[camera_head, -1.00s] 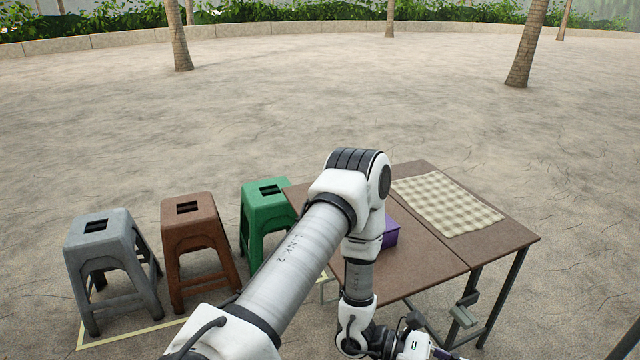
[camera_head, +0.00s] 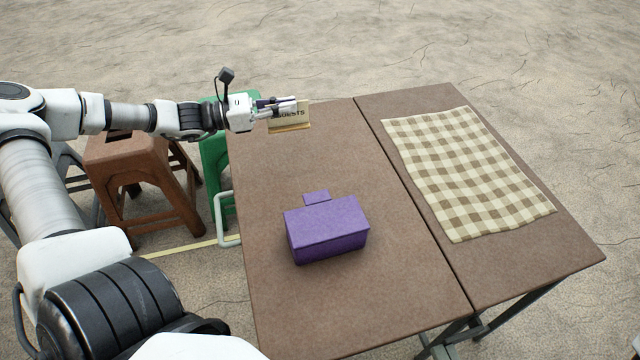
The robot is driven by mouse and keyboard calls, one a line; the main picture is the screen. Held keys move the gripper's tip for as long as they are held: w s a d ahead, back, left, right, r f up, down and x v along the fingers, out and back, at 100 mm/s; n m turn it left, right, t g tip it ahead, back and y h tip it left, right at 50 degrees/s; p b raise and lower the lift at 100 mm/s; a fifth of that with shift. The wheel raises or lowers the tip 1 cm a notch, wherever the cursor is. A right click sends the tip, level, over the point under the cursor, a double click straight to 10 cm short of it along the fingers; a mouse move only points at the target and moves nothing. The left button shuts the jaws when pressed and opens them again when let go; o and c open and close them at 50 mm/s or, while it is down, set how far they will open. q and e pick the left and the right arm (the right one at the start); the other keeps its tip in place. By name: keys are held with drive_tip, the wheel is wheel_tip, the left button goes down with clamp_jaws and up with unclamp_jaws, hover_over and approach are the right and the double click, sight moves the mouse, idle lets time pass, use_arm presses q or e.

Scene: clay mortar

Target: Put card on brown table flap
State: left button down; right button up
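My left gripper (camera_head: 284,104) is shut on a tan card (camera_head: 291,120) with dark lettering that seems to read "GUESTS". It holds the card upright near the far left corner of the brown table; the gap below the card is hard to judge. The brown table top has two panels split by a seam. The left panel (camera_head: 290,170) bears a purple box; the right panel (camera_head: 545,255) bears a checkered cloth. Which panel is the flap I cannot tell for sure. My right gripper is not in view.
The purple box (camera_head: 326,230) with a small tab stands mid-panel. The checkered cloth (camera_head: 465,170) lies flat. A brown stool (camera_head: 140,165) and a green stool (camera_head: 214,150) stand left of the table. The left panel is clear around the box.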

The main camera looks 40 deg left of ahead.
use_arm(q)
drive_tip(key=shift+a+f+n+t+y+b, duration=0.15)
drive_tip(key=shift+a+f+y+b, duration=0.05)
drive_tip(key=shift+a+f+b, duration=0.3)
drive_tip(key=shift+a+f+n+t+y+b, duration=0.2)
drive_tip(key=shift+a+f+b, duration=0.15)
drive_tip(key=shift+f, duration=0.25)
drive_tip(key=f+b, duration=0.3)
drive_tip(key=f, duration=0.1)
drive_tip(key=f+b, duration=0.4)
drive_tip(key=shift+w+d+f+b, duration=0.1)
drive_tip(key=shift+d+f+b, duration=0.1)
drive_tip(key=shift+f+b, duration=0.15)
drive_tip(key=shift+r+p, duration=0.15)
drive_tip(key=shift+p, duration=0.15)
drive_tip(key=c, duration=1.8)
unclamp_jaws()
drive_tip(key=shift+f+b, duration=0.25)
drive_tip(key=shift+b, duration=0.05)
drive_tip(key=o, duration=0.5)
drive_tip(key=shift+r, duration=0.1)
